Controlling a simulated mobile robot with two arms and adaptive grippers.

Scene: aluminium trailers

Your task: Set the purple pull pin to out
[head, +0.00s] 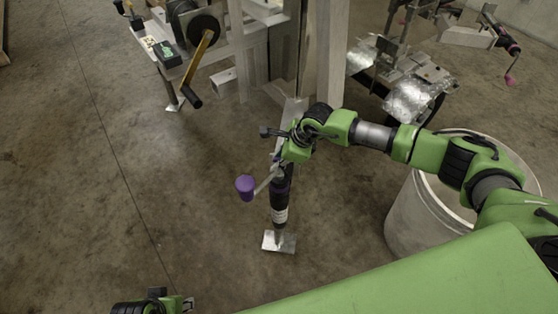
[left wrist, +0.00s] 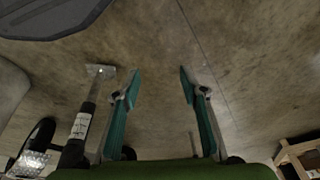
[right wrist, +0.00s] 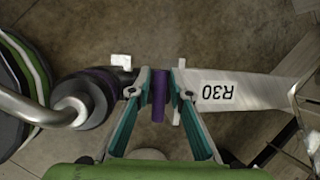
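The purple pull pin (right wrist: 158,96) shows in the right wrist view as a narrow purple bar between the fingers of my right gripper (right wrist: 161,82). The fingers are drawn close together around it, against the side of the jack by the white arm marked R30. In the head view my right gripper (head: 282,156) is at the upper part of the dark jack (head: 280,205), and it hides the pin there. How far the pin is pulled cannot be told. My left gripper (left wrist: 160,82) is open and empty above the floor.
A purple crank knob (head: 246,187) sticks out left of the jack, close to my right gripper. The jack's foot plate (head: 279,241) is on the floor. A pale barrel (head: 420,215) stands to the right under my arm. Floor at left is clear.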

